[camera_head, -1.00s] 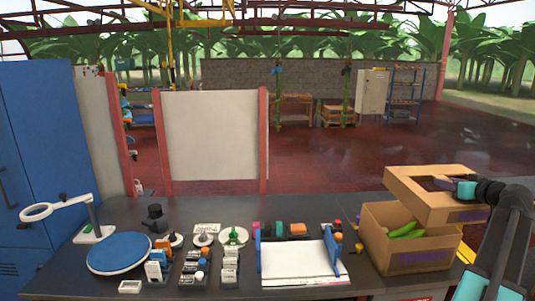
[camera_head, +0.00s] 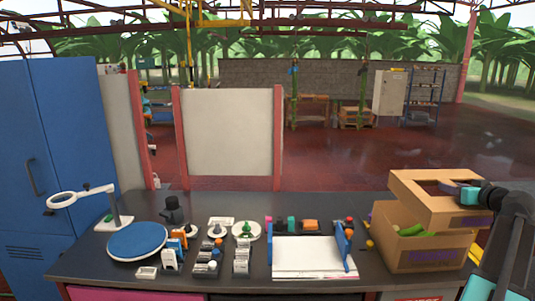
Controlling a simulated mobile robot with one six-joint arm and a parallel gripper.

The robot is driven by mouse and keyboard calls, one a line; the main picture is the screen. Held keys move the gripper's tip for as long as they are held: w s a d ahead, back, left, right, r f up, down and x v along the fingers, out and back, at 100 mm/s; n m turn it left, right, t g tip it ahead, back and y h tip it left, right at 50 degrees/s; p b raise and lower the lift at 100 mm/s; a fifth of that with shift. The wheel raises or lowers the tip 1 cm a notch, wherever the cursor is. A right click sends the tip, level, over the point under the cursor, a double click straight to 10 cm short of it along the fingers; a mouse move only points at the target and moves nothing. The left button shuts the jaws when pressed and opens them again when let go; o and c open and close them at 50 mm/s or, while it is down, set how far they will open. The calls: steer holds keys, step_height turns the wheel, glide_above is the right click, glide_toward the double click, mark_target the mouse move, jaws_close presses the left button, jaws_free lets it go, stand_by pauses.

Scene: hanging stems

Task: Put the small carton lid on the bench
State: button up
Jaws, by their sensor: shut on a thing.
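The carton lid (camera_head: 424,206) is a brown cardboard lid with a cut-out in its top and a purple mark on its side. It is held tilted above the open carton (camera_head: 412,262) at the right end of the bench (camera_head: 195,273). Green fruit (camera_head: 419,231) shows inside the carton. My gripper (camera_head: 470,194) is shut on the lid at its right side. The fingertips are small in the picture and partly hidden by the lid. I cannot tell whether the lid touches the carton's rim.
A white sheet board with blue side holders (camera_head: 310,254) lies left of the carton. Small racks (camera_head: 207,261), a blue round plate (camera_head: 138,241) and a ring-headed lamp (camera_head: 66,200) stand further left. Little bare bench shows along the front edge.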

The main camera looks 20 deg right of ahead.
steer(key=w+a+f+n+y+b, duration=0.15)
steer(key=w+a+f, duration=0.35)
steer(key=w+a, duration=0.8)
steer(key=w+a+f+m+b, duration=0.1)
steer(key=w+a+f+b, duration=0.2)
steer(key=w+a+f, duration=0.9)
steer(key=a+n+y+b, duration=0.1)
steer(key=a+b, duration=0.1)
steer(key=a, duration=1.9)
steer(key=w+a+r+n+y+b, duration=0.1)
steer(key=a+n+y+b, duration=0.1)
steer(key=a, duration=1.9)
steer(key=shift+w+t+b, duration=0.25)
steer(key=shift+t+b, duration=0.15)
steer(key=shift+d, duration=0.15)
steer(key=d, duration=0.6)
steer(key=shift+d, duration=0.35)
steer(key=shift+s, duration=0.15)
